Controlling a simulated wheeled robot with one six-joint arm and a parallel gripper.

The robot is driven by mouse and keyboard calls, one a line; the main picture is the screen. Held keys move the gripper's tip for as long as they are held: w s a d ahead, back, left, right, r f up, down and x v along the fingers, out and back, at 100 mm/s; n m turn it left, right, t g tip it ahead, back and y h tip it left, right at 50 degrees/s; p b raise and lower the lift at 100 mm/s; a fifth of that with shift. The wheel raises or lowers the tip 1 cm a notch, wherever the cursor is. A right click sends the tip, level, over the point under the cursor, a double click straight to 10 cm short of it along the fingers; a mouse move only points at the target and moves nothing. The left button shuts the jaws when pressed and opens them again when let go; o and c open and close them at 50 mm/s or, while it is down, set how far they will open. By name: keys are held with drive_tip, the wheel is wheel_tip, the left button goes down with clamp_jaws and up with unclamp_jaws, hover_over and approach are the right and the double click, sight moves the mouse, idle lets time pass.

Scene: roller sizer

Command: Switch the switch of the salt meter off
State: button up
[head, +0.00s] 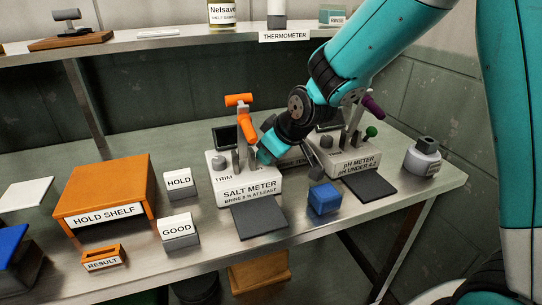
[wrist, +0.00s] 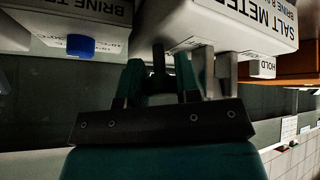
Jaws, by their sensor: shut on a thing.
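The salt meter (head: 250,190) is a white box on the steel bench in the head view, labelled SALT METER. An orange T-shaped handle (head: 238,100) and another orange handle (head: 248,126) stand above it on grey posts. In the wrist view the salt meter (wrist: 235,22) appears upside down. My gripper (head: 264,152) is at the box's right side. In the wrist view my gripper (wrist: 159,72) has its teal fingers on either side of a dark stem (wrist: 158,55) by the meter, and is shut on it. The stem's tip and whether it is the switch are unclear.
The pH meter (head: 362,178), with purple and green handles, stands to the right. A second white box with a blue knob (wrist: 80,45) is beside the salt meter. A blue cube (head: 324,198) and dark pad (head: 259,216) lie in front. The orange hold shelf (head: 110,182) is left.

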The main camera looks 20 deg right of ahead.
drive_tip(key=shift+w+r, duration=0.1)
drive_tip(key=o, duration=0.9)
drive_tip(key=v, duration=1.7)
drive_tip(key=shift+s+p, duration=0.25)
drive_tip(key=shift+p, duration=0.05)
drive_tip(key=shift+r, duration=0.1)
drive_tip(key=s+a+g+p, duration=0.2)
drive_tip(key=s+a+g, duration=0.1)
drive_tip(key=s, duration=0.6)
drive_tip(key=s+a+g+y+p, duration=0.1)
drive_tip(key=s+a+g+p, duration=0.1)
drive_tip(key=s+a, duration=0.3)
drive_tip(key=s+g, duration=0.1)
drive_tip(key=s, duration=0.3)
drive_tip(key=shift+f+g+p, duration=0.35)
drive_tip(key=shift+g+p, duration=0.05)
